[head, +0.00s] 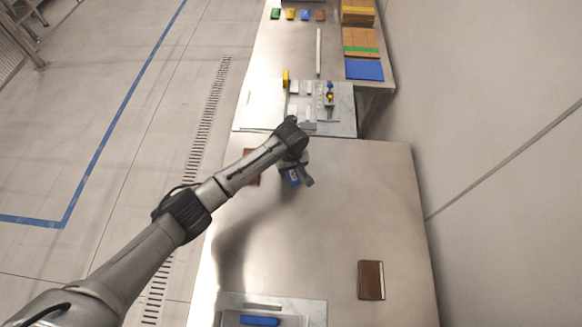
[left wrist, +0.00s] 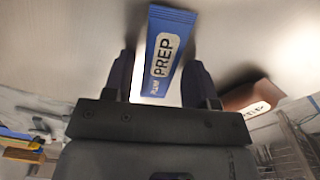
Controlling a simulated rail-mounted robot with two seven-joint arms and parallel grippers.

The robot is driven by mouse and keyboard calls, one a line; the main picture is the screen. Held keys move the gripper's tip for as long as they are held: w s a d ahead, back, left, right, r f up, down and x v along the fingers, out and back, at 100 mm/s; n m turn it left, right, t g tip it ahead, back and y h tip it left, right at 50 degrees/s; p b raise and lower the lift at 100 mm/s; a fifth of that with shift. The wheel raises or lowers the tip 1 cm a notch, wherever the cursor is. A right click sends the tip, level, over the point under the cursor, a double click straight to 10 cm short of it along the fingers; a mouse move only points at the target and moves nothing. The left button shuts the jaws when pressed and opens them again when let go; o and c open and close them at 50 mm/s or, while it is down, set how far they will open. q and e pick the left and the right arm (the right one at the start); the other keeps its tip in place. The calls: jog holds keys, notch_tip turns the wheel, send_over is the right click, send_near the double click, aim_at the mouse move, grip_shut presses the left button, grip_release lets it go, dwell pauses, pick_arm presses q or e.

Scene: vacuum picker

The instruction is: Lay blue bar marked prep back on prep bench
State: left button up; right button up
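The blue bar (left wrist: 166,55) with a white PREP label lies between the two fingers of my left gripper (left wrist: 162,62) in the left wrist view. A light gap shows at least on the bar's left side, so the fingers look open around it. I cannot tell exactly how high the bar is. A brown block (left wrist: 252,96), also with a white PREP label, is right of the fingers. My right gripper is out of view.
A second brown piece (head: 371,280) lies at the bench's right. A pale tray (head: 315,313) with another blue bar (head: 259,321) is at the near edge. A pale fixture plate (head: 345,122) and coloured blocks (head: 364,69) stand farther back. The bench middle is clear.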

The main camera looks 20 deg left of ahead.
pick_arm(q)
jog(key=shift+o, duration=0.4)
jog(key=shift+r, duration=0.1)
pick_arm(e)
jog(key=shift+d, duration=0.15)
pick_arm(q)
notch_tip(320, 180, up, 12)
jog(key=p, duration=0.2)
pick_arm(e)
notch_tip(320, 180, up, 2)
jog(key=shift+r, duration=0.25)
